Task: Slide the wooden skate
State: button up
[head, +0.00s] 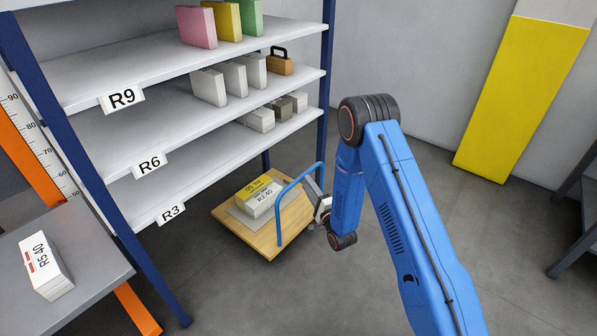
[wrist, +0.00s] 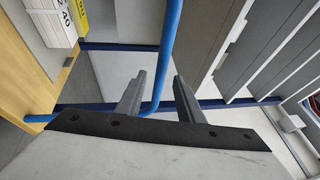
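The wooden skate (head: 238,226) is a low light-wood platform on the floor beside the shelf rack, with a blue tube handle (head: 297,178) at its right side. A yellow-and-white bundle (head: 257,195) lies on its grey mat. My gripper (head: 317,198) is at the right side of the handle. In the wrist view the gripper (wrist: 159,74) is open, with its two fingers apart. The blue handle (wrist: 167,50) runs between the fingers and bends left behind the left one. I cannot tell whether either finger touches it. The skate's wood (wrist: 28,60) shows at left.
A shelf rack (head: 150,124) labelled R9, R6 and R3 stands left and behind the skate, holding several boxes. A grey table (head: 85,270) with a white bundle (head: 45,266) is front left. Open floor (head: 420,200) lies right, toward a yellow wall panel (head: 515,100).

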jog(key=x, duration=0.9)
jog(key=shift+w+a, duration=0.1)
jog(key=shift+c, duration=0.7)
